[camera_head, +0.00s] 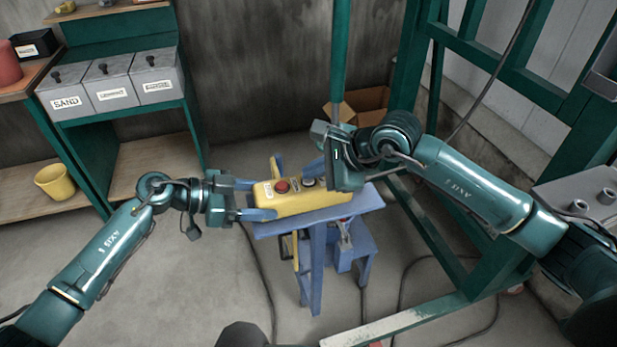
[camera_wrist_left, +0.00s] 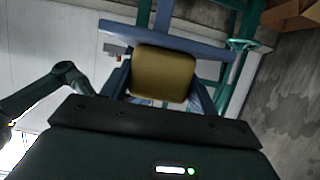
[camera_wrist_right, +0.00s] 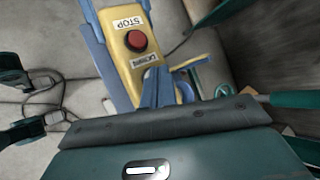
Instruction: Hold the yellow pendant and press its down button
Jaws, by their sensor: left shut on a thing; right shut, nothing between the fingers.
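The yellow pendant (camera_head: 320,199) lies along a blue stand top in the head view. It has a red stop button (camera_head: 282,186) and a dark button to its right, partly hidden by my right gripper. My left gripper (camera_head: 256,201) is shut on the pendant's left end, one finger on each side; the left wrist view shows its yellow end (camera_wrist_left: 163,75) between the fingers. My right gripper (camera_head: 316,172) is shut and empty over the pendant's right part. In the right wrist view its blue fingers (camera_wrist_right: 165,88) hide the area below a second label; contact cannot be told.
The blue stand (camera_head: 316,262) stands on the concrete floor, with cables lying around it. A green frame (camera_head: 415,90) rises at the right. Shelving with grey bins (camera_head: 110,85) and a yellow pot (camera_head: 54,181) is at the left. A cardboard box (camera_head: 370,102) is behind.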

